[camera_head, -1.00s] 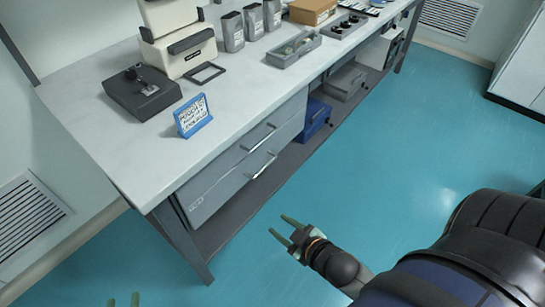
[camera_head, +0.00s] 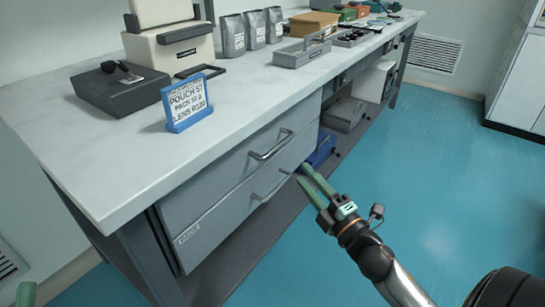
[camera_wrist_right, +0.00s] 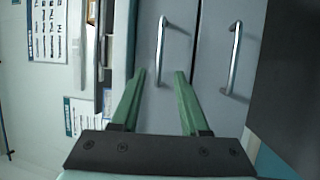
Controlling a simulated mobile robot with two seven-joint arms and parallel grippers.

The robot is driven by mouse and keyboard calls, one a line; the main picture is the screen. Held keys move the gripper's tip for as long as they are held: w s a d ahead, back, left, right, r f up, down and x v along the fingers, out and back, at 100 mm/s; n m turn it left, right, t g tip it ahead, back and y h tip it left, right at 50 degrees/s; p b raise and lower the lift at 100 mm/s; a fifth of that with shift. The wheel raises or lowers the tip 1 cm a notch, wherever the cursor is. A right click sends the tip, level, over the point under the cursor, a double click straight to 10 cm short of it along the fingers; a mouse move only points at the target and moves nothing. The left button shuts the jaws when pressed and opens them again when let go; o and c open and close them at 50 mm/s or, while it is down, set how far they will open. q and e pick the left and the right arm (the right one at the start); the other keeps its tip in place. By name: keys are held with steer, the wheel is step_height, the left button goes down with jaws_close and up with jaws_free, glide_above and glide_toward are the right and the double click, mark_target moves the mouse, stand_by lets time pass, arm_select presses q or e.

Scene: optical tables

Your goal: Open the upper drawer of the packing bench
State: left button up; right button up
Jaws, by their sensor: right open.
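The packing bench (camera_head: 110,170) has two grey drawers under its top, both shut. The upper drawer (camera_head: 215,178) has a silver bar handle (camera_head: 271,146); the lower drawer (camera_head: 225,215) has a similar handle (camera_head: 272,186). My right gripper (camera_head: 311,185) is open and empty, its green fingers pointing at the drawer fronts, close to the lower handle in the head view. In the right wrist view the upper handle (camera_wrist_right: 161,50) stands ahead between the open fingers (camera_wrist_right: 156,95), apart from them. The lower handle (camera_wrist_right: 234,58) is to their right. Only a green tip of my left gripper (camera_head: 26,294) shows at the lower left.
On the bench top stand a blue-framed sign (camera_head: 187,102), a dark control box (camera_head: 120,88), a cream machine (camera_head: 170,45), pouches (camera_head: 232,36) and a grey tray (camera_head: 301,53). A blue bin (camera_head: 322,148) sits on the lower shelf. The floor to the right is clear.

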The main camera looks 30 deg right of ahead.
mark_target(278, 145)
steer(key=w, duration=0.4)
steer(key=w+r, duration=0.1)
steer(key=w, duration=0.3)
steer(key=w+r, duration=0.1)
steer(key=w, duration=0.3)
steer(key=shift+r+b, duration=0.1)
steer(key=shift+b, duration=0.3)
steer(key=shift+c, duration=0.4)
jaws_close()
stand_by(0.5)
